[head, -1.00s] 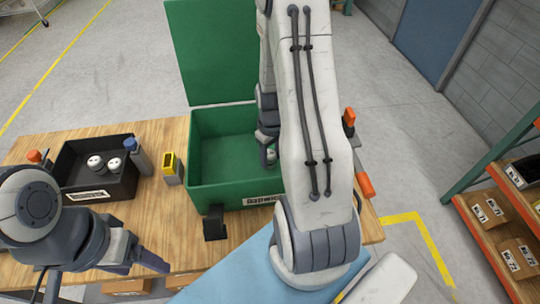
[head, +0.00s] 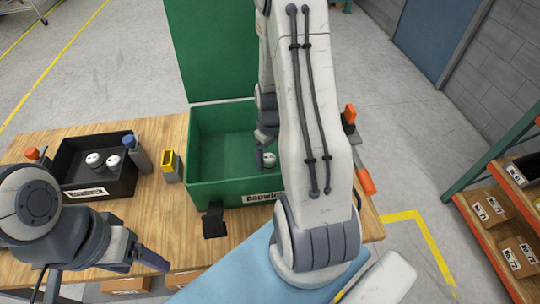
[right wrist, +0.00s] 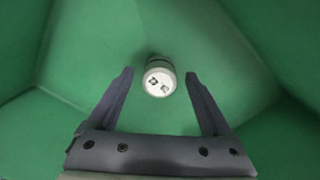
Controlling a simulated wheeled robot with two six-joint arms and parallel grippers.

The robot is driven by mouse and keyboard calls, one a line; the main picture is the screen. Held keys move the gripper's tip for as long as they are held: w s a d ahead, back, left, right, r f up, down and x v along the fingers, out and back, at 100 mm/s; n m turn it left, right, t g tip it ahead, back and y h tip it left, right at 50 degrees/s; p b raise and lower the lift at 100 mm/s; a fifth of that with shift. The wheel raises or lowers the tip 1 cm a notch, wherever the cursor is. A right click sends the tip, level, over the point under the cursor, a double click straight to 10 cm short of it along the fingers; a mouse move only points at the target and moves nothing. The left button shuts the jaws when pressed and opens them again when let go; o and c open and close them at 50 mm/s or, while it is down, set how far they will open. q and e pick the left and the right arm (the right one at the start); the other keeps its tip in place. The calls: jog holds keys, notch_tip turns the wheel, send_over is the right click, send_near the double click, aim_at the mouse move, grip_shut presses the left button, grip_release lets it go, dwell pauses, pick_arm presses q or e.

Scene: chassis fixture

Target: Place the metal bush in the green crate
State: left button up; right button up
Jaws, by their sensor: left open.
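The metal bush (head: 269,160) is a small pale round piece inside the green crate (head: 220,191), near its right side. In the right wrist view the bush (right wrist: 160,78) shows its marked end face, with green crate walls around it. My right gripper (right wrist: 160,76) is open. Its fingers stand either side of the bush with gaps on both sides. In the head view my right arm hides part of the crate, and my right gripper (head: 266,148) is inside it by the bush. My left gripper (head: 155,262) is open and empty at the front left of the table.
A black bin (head: 112,188) with two pale round pieces stands at the left. A blue-capped item (head: 138,155) and a yellow-topped holder (head: 171,168) stand between bin and crate. The crate's raised green lid (head: 212,50) stands behind. A shelf rack is at the right.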

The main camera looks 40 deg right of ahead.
aim_at(271, 159)
jog(key=shift+r+p, duration=0.3)
jog(key=shift+r, duration=0.1)
notch_tip(271, 159, up, 12)
jog(key=b, duration=0.1)
jog(key=s+a+r+n, duration=0.1)
jog(key=a+r+n, duration=0.1)
jog(key=a, duration=0.7)
jog(key=s+a+r+n, duration=0.1)
jog(key=a+r, duration=0.1)
jog(key=a, duration=0.8)
jog(key=s+a+r+n+y, duration=0.1)
jog(key=s+a+r+n, duration=0.1)
jog(key=s+a, duration=0.8)
jog(key=shift+s+a+n, duration=0.3)
jog(key=shift+s+n, duration=0.6)
jog(key=shift+s, duration=0.35)
jog(key=shift+a+f, duration=0.1)
